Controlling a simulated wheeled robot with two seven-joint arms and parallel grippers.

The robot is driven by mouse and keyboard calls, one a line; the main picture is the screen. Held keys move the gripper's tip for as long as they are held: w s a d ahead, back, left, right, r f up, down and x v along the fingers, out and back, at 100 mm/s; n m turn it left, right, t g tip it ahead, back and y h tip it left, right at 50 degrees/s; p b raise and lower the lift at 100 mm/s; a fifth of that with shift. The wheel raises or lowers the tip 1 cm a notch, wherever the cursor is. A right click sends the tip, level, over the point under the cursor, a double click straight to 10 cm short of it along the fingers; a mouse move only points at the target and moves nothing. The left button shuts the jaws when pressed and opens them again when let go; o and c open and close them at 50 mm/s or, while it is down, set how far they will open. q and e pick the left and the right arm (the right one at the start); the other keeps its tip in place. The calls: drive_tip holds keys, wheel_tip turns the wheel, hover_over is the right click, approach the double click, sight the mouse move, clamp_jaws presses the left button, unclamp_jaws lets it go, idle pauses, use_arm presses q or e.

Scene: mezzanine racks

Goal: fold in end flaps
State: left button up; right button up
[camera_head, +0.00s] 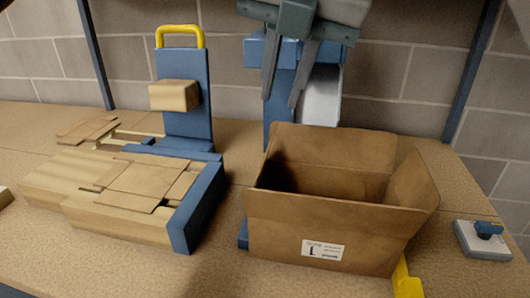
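An open brown cardboard box (285,239) with a white label (323,250) stands on the bench right of centre. Its back flap (340,144) stands up, and its right end flap (416,173) stands up and leans outward. The left end is in dark shadow, and I cannot tell how its flap lies. The box floor is hidden.
Flat cardboard pieces (140,184) lie on a pale stack at left beside a blue upright (184,118) with a yellow handle (180,32). A blue and white machine (321,97) stands behind the box. A grey switch unit (482,242) sits at right.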

sight(267, 152)
use_arm(q)
drive_tip(key=shift+f, duration=0.1)
